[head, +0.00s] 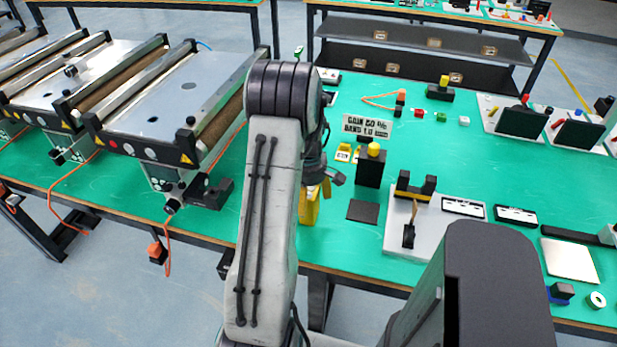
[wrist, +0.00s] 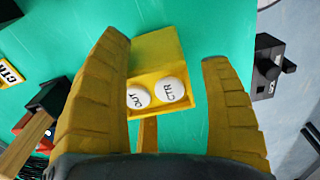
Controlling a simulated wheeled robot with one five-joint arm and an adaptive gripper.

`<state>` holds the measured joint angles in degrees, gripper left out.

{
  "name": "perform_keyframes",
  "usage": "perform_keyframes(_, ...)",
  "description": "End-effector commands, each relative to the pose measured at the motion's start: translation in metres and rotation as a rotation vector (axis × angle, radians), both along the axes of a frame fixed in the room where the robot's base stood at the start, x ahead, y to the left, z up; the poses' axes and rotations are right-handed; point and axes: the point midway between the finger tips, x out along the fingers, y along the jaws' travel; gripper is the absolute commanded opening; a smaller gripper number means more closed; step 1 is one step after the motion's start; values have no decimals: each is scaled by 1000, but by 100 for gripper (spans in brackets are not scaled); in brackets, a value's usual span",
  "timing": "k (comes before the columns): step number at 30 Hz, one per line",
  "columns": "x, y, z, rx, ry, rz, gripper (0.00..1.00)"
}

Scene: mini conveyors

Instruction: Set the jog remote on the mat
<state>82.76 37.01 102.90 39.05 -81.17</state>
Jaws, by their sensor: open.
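The jog remote (wrist: 157,62) is a yellow box with two white round buttons marked OUT and CTR. In the wrist view it lies between the two yellow fingers of my gripper (wrist: 165,50). The fingers are open, with a narrow gap showing on the right side; the left finger is very close to the box. In the head view my arm hides much of this spot, and I cannot tell the remote from the yellow fingers there. The mat, a small dark square (head: 363,211), lies bare on the green bench, to the right of my gripper.
A black block with a yellow knob (head: 370,165) stands just behind the mat. A grey plate with a black fixture (head: 397,240) lies to its right. Mini conveyors (head: 170,95) fill the left side. A sign (head: 366,127) stands farther back. The bench's front edge is close.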

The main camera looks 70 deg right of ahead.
Motion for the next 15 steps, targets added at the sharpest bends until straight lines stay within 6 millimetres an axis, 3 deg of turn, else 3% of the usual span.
perform_keyframes(15, -1, 1, 85, -5, -1, 0, 72)
